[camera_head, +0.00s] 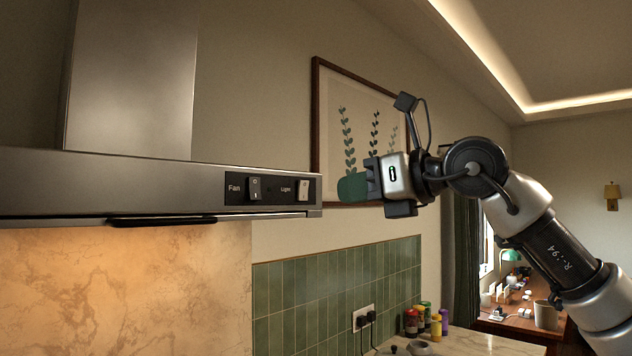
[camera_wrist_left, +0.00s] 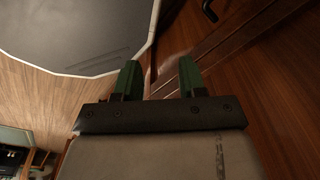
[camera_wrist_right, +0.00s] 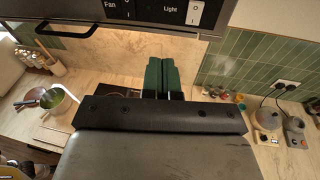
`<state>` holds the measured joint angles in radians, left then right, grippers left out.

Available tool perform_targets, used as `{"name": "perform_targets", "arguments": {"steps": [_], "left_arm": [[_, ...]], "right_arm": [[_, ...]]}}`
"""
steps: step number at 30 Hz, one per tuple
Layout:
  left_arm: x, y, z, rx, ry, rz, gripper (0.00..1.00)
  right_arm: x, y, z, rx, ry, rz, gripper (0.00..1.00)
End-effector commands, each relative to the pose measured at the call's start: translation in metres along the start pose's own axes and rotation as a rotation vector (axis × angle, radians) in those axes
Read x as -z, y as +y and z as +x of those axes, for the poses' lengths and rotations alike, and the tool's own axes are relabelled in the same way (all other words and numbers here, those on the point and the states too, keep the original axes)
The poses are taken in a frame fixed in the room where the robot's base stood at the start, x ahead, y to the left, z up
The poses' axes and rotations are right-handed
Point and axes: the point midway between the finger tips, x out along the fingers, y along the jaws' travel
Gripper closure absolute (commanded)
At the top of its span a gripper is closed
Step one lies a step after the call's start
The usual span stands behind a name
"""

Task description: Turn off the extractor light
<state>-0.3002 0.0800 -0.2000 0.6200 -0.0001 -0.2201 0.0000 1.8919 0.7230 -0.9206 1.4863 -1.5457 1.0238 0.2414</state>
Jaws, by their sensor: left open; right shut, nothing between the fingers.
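The extractor hood (camera_head: 60,185) spans the left of the head view. Its front panel carries a black Fan rocker switch (camera_head: 254,189) and, right of it, a pale Light rocker switch (camera_head: 303,190). The Light switch also shows at the top of the right wrist view (camera_wrist_right: 194,12). The wall panel (camera_head: 130,285) below the hood glows warm. My right gripper (camera_head: 371,179) is shut and empty, to the right of the hood's end and apart from the Light switch.
A framed plant picture (camera_head: 345,125) hangs behind my right gripper. Green tiles (camera_head: 330,285), a socket with plugs (camera_head: 364,318) and spice jars (camera_head: 425,320) lie below. In the right wrist view a pan (camera_wrist_right: 52,100) and kettle-like items (camera_wrist_right: 268,118) stand on the counter.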

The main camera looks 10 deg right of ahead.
Motion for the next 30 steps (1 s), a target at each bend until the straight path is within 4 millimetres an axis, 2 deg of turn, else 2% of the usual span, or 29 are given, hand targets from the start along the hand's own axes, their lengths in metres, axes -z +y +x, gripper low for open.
{"name": "perform_targets", "arguments": {"steps": [1, 6, 12, 23, 26, 30], "left_arm": [[0.000, 0.000, 0.000, 0.000, 0.000, 0.000, 0.59], [0.000, 0.000, 0.000, 0.000, 0.000, 0.000, 0.59], [0.000, 0.000, 0.000, 0.000, 0.000, 0.000, 0.59], [0.000, 0.000, -0.003, 0.000, 0.000, 0.000, 0.59], [0.001, 0.000, -0.009, 0.000, 0.000, 0.000, 0.59], [0.002, 0.000, -0.022, 0.000, 0.000, 0.000, 0.59]], "right_arm": [[-0.009, -0.005, -0.012, 0.047, 0.007, -0.018, 1.00], [-0.024, -0.017, -0.036, 0.149, 0.031, -0.045, 1.00], [-0.028, -0.021, -0.043, 0.180, 0.039, -0.052, 1.00], [-0.029, -0.021, -0.037, 0.177, 0.039, -0.051, 1.00], [-0.029, -0.022, -0.025, 0.175, 0.041, -0.051, 1.00], [-0.030, -0.027, 0.001, 0.175, 0.042, -0.050, 1.00]]}}
